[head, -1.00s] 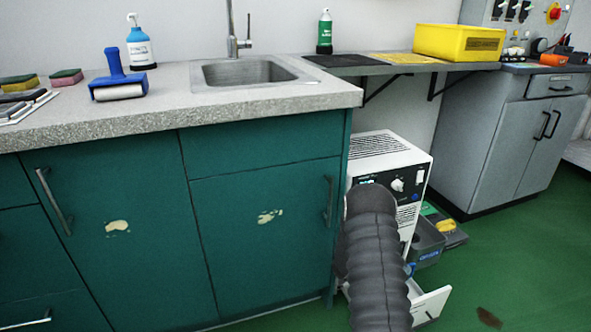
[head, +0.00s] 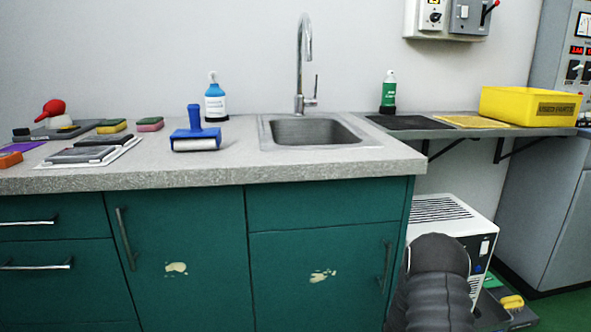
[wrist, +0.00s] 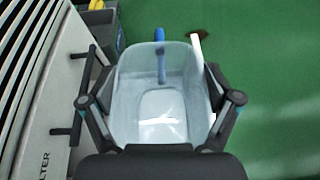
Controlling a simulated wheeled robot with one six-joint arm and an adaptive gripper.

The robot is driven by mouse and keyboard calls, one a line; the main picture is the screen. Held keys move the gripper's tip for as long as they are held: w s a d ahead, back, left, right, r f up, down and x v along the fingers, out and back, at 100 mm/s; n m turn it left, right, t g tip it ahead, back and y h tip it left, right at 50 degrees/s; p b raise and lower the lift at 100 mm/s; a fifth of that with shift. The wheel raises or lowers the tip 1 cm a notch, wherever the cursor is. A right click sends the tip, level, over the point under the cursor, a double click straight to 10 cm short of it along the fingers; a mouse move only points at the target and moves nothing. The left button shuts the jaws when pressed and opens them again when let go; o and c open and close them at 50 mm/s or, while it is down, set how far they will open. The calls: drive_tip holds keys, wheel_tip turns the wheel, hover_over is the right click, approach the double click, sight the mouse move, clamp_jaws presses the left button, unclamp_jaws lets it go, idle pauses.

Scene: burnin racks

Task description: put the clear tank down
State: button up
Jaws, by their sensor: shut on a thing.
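The clear tank (wrist: 150,117) shows in the wrist view as a translucent, pale blue, open-topped container. My gripper (wrist: 160,100) is shut on it, with one dark finger at its left side and one at its right. The tank hangs over or near the green floor, beside a white machine; its height above the floor I cannot tell. A blue upright part (wrist: 160,55) shows at its far wall; whether it is inside or behind the wall is unclear. In the head view my dark arm shows at lower right, and the gripper and tank are hidden.
The white machine (head: 452,215) stands under the shelf (head: 450,133), close to my arm. It fills the left of the wrist view (wrist: 40,110). Grey bins (head: 510,312) sit beyond it. The teal cabinet (head: 320,235) carries the counter with a sink (head: 310,130). Green floor (wrist: 270,110) is clear at right.

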drive_tip(key=a+r+n+t+y, duration=0.1)
drive_tip(key=a+r+n+t, duration=0.2)
drive_tip(key=a, duration=1.5)
drive_tip(key=w+a+r+n+t+y+p, duration=0.1)
drive_tip(key=a+r+n+t, duration=0.2)
drive_tip(key=a, duration=1.4)
drive_tip(key=shift+w+a+r+n+t+y, duration=0.2)
drive_tip(key=shift+a+n+t+y, duration=0.3)
drive_tip(key=shift+t, duration=0.4)
drive_tip(key=shift+d, duration=0.1)
